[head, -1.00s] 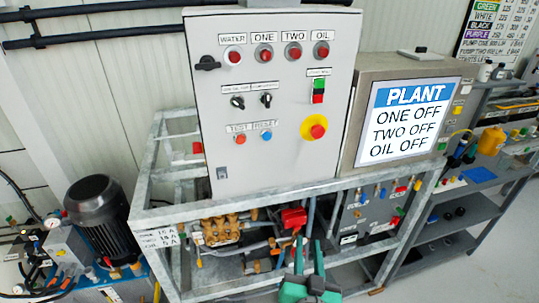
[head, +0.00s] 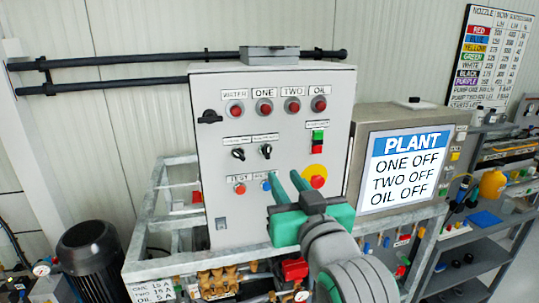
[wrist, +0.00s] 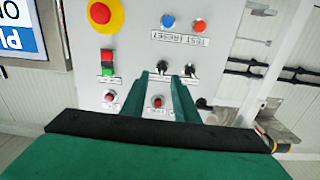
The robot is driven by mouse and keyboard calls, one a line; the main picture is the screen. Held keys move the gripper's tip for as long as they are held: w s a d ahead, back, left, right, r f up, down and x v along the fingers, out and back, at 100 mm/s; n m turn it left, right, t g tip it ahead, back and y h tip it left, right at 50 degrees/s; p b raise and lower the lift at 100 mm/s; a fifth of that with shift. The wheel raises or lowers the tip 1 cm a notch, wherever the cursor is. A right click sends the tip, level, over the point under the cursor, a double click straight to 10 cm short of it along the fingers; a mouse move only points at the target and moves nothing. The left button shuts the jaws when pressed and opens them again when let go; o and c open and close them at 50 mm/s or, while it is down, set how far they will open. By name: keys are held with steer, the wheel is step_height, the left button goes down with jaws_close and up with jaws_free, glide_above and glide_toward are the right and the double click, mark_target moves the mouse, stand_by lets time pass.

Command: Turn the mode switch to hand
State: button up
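Two black selector knobs sit side by side on the grey control cabinet (head: 209,185), under small labels I cannot read. The left knob (head: 238,154) and right knob (head: 265,151) both show in the head view; which one is the mode switch I cannot tell. In the upside-down wrist view they appear as the right-hand knob (wrist: 190,70) and the left-hand knob (wrist: 162,66). My gripper (head: 283,174) has green fingers, apart and empty. In the head view its tips overlap the panel just below and right of the right knob. No contact is visible; the wrist view also shows the gripper (wrist: 164,78).
Red lamps (head: 264,107) line the panel's top. A red emergency stop (head: 317,181) on yellow, a green-red button pair (head: 318,141) and a blue button (head: 266,185) are near my fingers. The plant screen (head: 405,170) stands right. A metal frame (head: 135,262) surrounds the cabinet's base.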

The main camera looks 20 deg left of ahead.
mark_target(268, 152)
steer(key=x, duration=0.3)
steer(key=r+x, duration=0.1)
steer(key=x, duration=0.6)
steer(key=shift+s+a+r, duration=0.15)
steer(key=shift+a+r, duration=0.15)
steer(key=shift+a, duration=0.1)
steer(key=shift+c, duration=0.3)
jaws_close()
